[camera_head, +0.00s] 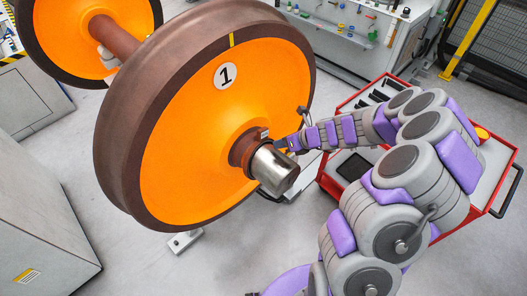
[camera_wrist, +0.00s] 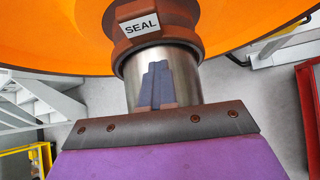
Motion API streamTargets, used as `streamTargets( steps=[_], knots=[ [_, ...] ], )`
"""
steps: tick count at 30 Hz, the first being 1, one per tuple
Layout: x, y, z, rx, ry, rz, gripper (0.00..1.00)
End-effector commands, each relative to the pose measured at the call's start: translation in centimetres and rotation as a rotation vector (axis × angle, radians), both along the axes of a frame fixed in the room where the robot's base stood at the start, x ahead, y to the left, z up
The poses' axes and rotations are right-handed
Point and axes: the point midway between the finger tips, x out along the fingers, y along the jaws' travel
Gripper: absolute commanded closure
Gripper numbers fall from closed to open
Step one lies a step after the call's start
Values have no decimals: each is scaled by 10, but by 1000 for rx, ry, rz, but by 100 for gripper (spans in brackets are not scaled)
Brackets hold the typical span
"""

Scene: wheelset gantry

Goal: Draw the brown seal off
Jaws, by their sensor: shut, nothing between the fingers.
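The brown seal (camera_head: 241,152) is a ring around the axle, between the orange wheel face and the bare steel axle end (camera_head: 272,171). In the wrist view the seal (camera_wrist: 195,25) carries a white label (camera_wrist: 145,23) reading SEAL, and the steel axle end (camera_wrist: 190,75) lies below it. My gripper (camera_head: 283,145) is beside the axle end, close to the seal on its right side. In the wrist view my gripper's fingers (camera_wrist: 157,68) are together and empty, in front of the steel surface and short of the seal. Whether they touch the steel is unclear.
The large orange wheel (camera_head: 200,120) marked 1 fills the left middle. A second wheel (camera_head: 75,30) is behind it. A red-framed trolley (camera_head: 500,170) stands behind my arm. A grey cabinet (camera_head: 40,220) is at left. The floor below the axle end looks clear.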

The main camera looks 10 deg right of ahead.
Motion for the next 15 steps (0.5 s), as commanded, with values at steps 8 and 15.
streamTargets(
  steps=[8, 15],
  knots=[
    [-13, -11, 1, 2, 0, 0, 100],
    [-23, -21, 1, 5, 2, 0, 100]
  ],
)
